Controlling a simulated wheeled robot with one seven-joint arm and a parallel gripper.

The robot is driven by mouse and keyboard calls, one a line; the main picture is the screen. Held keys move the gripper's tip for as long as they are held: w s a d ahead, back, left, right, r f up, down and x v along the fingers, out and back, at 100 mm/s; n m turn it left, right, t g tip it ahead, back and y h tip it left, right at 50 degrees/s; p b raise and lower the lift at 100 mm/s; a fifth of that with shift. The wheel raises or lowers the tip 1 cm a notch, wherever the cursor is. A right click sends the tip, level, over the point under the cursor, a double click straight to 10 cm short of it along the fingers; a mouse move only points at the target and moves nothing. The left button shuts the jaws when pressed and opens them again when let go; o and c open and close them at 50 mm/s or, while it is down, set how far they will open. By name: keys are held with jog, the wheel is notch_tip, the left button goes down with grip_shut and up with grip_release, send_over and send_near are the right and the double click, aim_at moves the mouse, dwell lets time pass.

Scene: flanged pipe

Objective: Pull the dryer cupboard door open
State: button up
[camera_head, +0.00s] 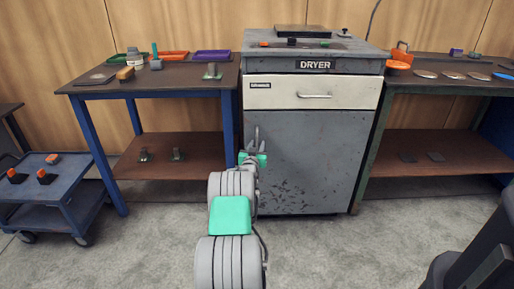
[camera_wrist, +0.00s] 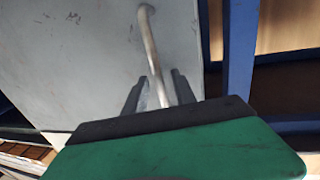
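The dryer cupboard door (camera_head: 315,165) is the grey, scuffed lower front panel of the dryer (camera_head: 315,66). It looks flush with the cabinet front. Its upright bar handle (camera_head: 257,133) is at the door's upper left. My gripper (camera_head: 253,155) is at this handle, and my arm partly hides the door's left edge. In the wrist view the metal handle (camera_wrist: 153,45) runs down between the two dark fingers of my gripper (camera_wrist: 157,90). The fingers stand apart, with a gap visible on the left of the bar. Contact with the right finger cannot be told. The grey door (camera_wrist: 80,50) fills the left.
A pale drawer (camera_head: 280,92) with a horizontal handle is above the door. A blue-legged table (camera_head: 155,82) stands close on the left, a green-legged table (camera_head: 440,84) on the right. A blue cart (camera_head: 60,187) is far left. The floor before the door's right side is clear.

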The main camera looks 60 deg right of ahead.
jog(key=shift+c, duration=0.4)
grip_shut()
dwell(0.9)
